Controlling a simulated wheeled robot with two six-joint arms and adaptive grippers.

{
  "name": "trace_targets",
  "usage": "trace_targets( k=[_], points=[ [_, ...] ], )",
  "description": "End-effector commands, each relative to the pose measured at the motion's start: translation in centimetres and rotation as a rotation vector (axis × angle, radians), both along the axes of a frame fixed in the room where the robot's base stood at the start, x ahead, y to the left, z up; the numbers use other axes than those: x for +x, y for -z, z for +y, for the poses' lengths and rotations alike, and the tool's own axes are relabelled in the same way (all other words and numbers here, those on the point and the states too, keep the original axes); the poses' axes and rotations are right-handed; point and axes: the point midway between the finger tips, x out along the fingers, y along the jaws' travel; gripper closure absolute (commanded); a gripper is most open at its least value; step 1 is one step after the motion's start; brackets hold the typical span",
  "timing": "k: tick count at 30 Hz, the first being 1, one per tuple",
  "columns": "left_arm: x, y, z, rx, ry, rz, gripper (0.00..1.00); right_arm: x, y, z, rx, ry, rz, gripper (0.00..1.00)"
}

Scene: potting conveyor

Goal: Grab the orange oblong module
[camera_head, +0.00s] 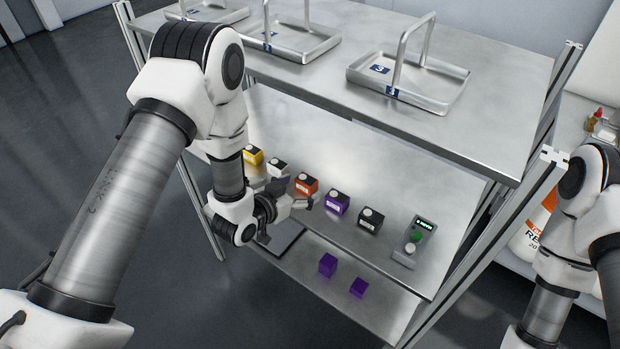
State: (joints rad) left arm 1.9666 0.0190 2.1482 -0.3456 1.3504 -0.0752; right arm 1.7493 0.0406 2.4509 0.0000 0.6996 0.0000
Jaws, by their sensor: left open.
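The orange module (305,185) is a small box with a white round knob on top and a label on its front. It stands in a row of similar modules on the middle metal shelf. My left gripper (293,196) is open, just in front and to the left of the orange module, and its fingers partly overlap the module's near side in the picture. I cannot tell whether they touch it. My right arm (585,215) shows at the right edge; its gripper is out of view.
Yellow (253,155), white (277,168), purple (337,203) and black (370,220) modules share the row. A control box (414,240) stands at its right end. Two purple blocks (328,264) lie lower down. The upper shelf (490,110) with handled trays overhangs behind.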

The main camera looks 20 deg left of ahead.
Motion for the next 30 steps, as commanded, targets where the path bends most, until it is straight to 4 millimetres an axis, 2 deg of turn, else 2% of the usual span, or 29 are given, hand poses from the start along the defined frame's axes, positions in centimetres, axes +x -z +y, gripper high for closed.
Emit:
trace_targets(
  k=[3,6,14,17,18,20,30],
  points=[
    [2.1,0.2,-0.4,0.0,-0.001,-0.001,0.17,0.0,-1.0,0.0,0.0,-0.001,-0.001,0.6],
    [3.5,1.1,-0.9,0.001,-0.001,0.001,0.17,0.1,-1.1,0.0,0.0,-0.001,-0.002,0.6],
    [4.0,1.5,-1.0,-0.001,-0.003,0.004,0.17,0.1,-1.0,0.0,0.0,-0.001,-0.002,0.6],
    [4.0,1.5,-1.0,-0.001,-0.003,0.004,0.49,0.1,-1.0,0.0,0.0,-0.001,-0.002,0.6],
    [4.0,1.5,-1.0,-0.001,-0.003,0.004,0.63,0.1,-1.0,0.0,0.0,-0.001,-0.002,0.6],
    [4.0,1.5,-1.0,0.0,-0.003,0.005,0.83,0.1,-1.0,0.0,0.0,-0.001,-0.002,0.6],
    [3.9,1.5,-1.0,0.0,-0.003,0.006,0.83,0.1,-1.0,0.0,0.0,-0.001,-0.002,0.6]
  ],
)
